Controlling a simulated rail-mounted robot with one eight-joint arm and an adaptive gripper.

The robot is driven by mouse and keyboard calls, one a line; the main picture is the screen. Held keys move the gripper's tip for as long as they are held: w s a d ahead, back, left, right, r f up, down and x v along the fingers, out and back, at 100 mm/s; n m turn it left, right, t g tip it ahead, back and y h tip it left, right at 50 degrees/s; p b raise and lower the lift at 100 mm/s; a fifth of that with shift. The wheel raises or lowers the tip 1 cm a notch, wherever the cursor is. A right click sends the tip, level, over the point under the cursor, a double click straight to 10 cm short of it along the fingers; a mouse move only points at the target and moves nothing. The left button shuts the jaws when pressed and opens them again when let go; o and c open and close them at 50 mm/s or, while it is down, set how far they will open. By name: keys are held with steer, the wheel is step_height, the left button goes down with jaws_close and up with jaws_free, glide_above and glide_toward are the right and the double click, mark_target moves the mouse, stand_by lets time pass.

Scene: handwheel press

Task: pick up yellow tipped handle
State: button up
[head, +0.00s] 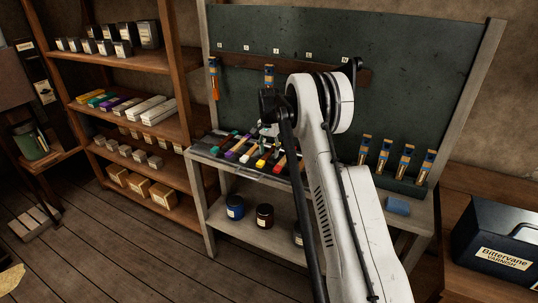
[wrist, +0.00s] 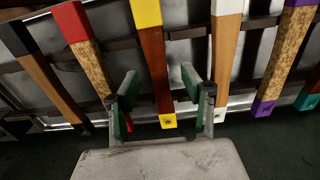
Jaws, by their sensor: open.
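The yellow tipped handle (wrist: 154,62) lies in the middle of the wrist view, with a dark reddish-brown shaft and yellow at both ends. In the head view its yellow end (head: 261,162) shows at the front of the rack. My gripper (wrist: 159,76) is open, with one finger on each side of the shaft in the wrist view. The fingers look close to the handle; I cannot tell whether they touch it. In the head view my gripper (head: 268,130) is over the rack, partly hidden by my arm.
A red tipped handle (wrist: 87,54) lies left of the yellow one and a white tipped handle (wrist: 225,55) lies right, both close to the fingers. The handles rest on dark rails (wrist: 185,33). A green board (head: 410,70) stands behind, with hanging tools.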

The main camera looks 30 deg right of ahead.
jaws_close()
steer(key=shift+r, duration=0.15)
